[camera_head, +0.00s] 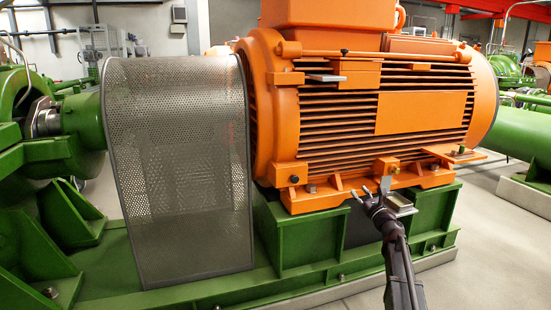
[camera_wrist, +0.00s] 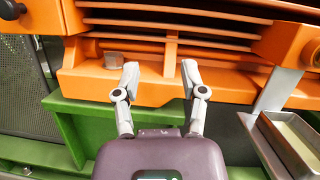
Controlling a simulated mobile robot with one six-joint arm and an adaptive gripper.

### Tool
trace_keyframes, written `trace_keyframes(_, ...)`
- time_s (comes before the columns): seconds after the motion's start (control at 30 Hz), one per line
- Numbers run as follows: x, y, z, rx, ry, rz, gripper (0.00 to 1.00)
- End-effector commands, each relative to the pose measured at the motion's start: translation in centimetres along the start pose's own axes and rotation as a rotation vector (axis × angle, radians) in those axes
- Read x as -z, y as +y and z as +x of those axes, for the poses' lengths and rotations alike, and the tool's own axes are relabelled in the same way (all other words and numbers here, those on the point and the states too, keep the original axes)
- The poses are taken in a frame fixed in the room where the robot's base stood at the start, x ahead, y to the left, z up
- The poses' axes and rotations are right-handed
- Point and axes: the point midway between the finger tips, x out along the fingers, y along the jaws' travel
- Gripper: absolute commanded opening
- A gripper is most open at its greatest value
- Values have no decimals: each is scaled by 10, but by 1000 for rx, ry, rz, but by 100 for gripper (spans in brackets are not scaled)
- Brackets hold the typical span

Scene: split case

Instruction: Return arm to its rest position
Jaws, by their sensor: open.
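My gripper (camera_head: 376,189) is at the foot of the large orange motor (camera_head: 420,110), in front of its lower flange. In the wrist view my gripper (camera_wrist: 160,76) has its two grey fingers spread apart, with nothing between them. The fingertips overlap the orange foot (camera_wrist: 150,83) in the picture; I cannot tell whether they touch it. In the head view my arm reaches up from the bottom edge, right of centre.
A shallow metal tray (camera_wrist: 262,128) is close right of my gripper; it also shows in the head view (camera_head: 402,210). The green base frame (camera_head: 300,240) runs below the motor. A perforated guard (camera_head: 180,170) stands left. Open floor (camera_head: 490,250) lies right.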

Motion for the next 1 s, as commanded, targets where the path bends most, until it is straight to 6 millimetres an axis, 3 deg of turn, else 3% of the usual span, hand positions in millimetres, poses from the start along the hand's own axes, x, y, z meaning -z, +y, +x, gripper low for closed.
trace_keyframes(0.1,-3,47,-6,-121,50,-173,54)
trace_keyframes(0.27,3,102,-19,-296,110,-403,54)
trace_keyframes(0.5,17,176,-52,-580,181,-728,54)
trace_keyframes(0.8,36,245,-113,-973,237,-1089,54)
trace_keyframes(1.0,46,274,-164,-1258,260,-1293,54)
